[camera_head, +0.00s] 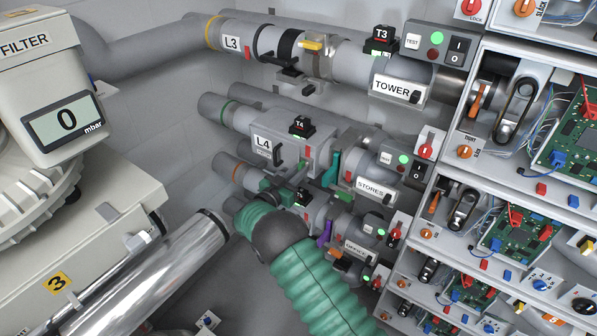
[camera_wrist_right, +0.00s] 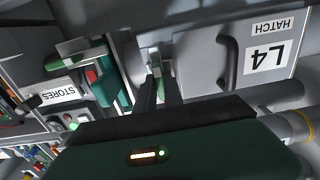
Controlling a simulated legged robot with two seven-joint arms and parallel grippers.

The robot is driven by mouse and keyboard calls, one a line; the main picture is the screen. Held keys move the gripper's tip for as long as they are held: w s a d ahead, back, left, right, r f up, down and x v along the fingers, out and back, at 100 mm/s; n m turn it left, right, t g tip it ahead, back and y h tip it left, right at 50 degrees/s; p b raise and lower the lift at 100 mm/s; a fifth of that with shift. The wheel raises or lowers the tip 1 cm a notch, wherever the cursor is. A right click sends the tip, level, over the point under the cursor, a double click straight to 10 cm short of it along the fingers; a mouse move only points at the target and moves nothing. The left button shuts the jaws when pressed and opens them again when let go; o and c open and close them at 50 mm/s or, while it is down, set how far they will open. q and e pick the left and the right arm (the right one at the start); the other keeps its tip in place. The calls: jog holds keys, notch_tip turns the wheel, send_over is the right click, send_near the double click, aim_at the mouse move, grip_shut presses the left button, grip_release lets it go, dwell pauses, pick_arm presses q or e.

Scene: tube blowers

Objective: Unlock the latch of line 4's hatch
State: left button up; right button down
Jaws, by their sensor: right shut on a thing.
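Line 4's hatch shows in the head view as a grey box on the pipe with an L4 label (camera_head: 263,144) and a dark handle (camera_head: 278,153). In the wrist view the hatch (camera_wrist_right: 196,62) appears upside down, with its handle (camera_wrist_right: 228,60) and L4 label (camera_wrist_right: 270,55) at right. The latch (camera_wrist_right: 155,62), a small piece with a green part, sits at the hatch's edge. My right gripper (camera_wrist_right: 160,90) is shut on the latch, its dark fingers reaching up to it. The fingers hide part of the latch. My left gripper is not in view.
A teal lever (camera_head: 331,168) and the STORES box (camera_head: 370,188) stand close beside the hatch. Line L3 (camera_head: 232,42) runs above and a purple lever (camera_head: 324,234) is below. Racks of circuit boards (camera_head: 572,145) fill the right; a filter unit (camera_head: 35,60) stands left.

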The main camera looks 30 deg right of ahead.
jog(key=shift+a+f, duration=0.1)
jog(key=shift+f, duration=0.3)
jog(key=c, duration=1.6)
grip_release()
jog(key=shift+o, duration=0.7)
jog(key=shift+r, duration=0.25)
jog(key=b+v, duration=0.1)
jog(key=v, duration=1.6)
jog(key=shift+f, duration=0.1)
